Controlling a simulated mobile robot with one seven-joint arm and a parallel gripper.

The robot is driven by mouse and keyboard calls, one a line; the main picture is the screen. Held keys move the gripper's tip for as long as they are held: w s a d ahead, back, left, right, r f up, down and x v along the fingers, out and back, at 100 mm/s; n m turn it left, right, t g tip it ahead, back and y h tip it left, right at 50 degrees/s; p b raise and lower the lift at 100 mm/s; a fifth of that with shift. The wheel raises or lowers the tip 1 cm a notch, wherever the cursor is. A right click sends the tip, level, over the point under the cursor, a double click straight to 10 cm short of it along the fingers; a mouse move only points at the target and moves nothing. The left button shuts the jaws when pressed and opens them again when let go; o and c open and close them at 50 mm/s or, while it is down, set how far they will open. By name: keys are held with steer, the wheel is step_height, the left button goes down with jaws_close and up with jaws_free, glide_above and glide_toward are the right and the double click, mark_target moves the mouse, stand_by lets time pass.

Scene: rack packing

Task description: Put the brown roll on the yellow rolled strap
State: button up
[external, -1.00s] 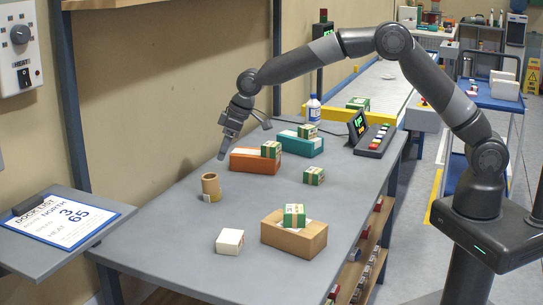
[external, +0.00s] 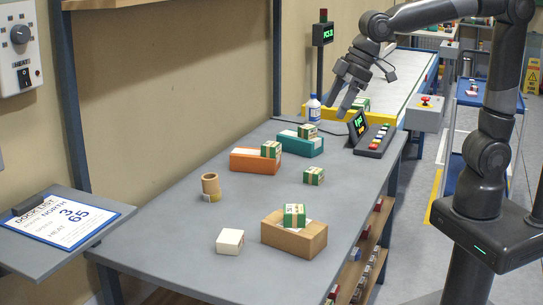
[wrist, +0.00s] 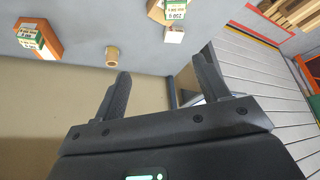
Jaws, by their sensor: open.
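The brown roll (external: 210,182) stands upright at the left of the grey table. A small yellowish piece (external: 213,197), perhaps the yellow rolled strap, shows at its foot; I cannot tell whether it is under the roll or in front of it. The roll also shows small in the wrist view (wrist: 112,55). My gripper (external: 338,110) is open and empty, raised over the far end of the table, well away from the roll. Its two spread fingers (wrist: 163,78) show in the wrist view with nothing between them.
An orange box (external: 252,163), a teal box (external: 312,148) and a brown box (external: 290,238) carry green packages. A loose green package (external: 314,176) and a white box (external: 230,241) stand apart. A bottle (external: 314,108) and button panel (external: 374,141) are near my gripper.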

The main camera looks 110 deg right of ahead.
steer(key=s+a+f, duration=0.1)
steer(key=s+a, duration=0.2)
steer(key=s, duration=0.4)
steer(key=s+a+f+n, duration=0.1)
steer(key=s+a, duration=0.2)
steer(key=s, duration=0.4)
steer(key=s+a+f+y, duration=0.1)
steer(key=s+a+f, duration=0.1)
steer(key=s, duration=0.5)
steer(key=shift+a+n+t, duration=0.3)
steer(key=shift+a, duration=0.55)
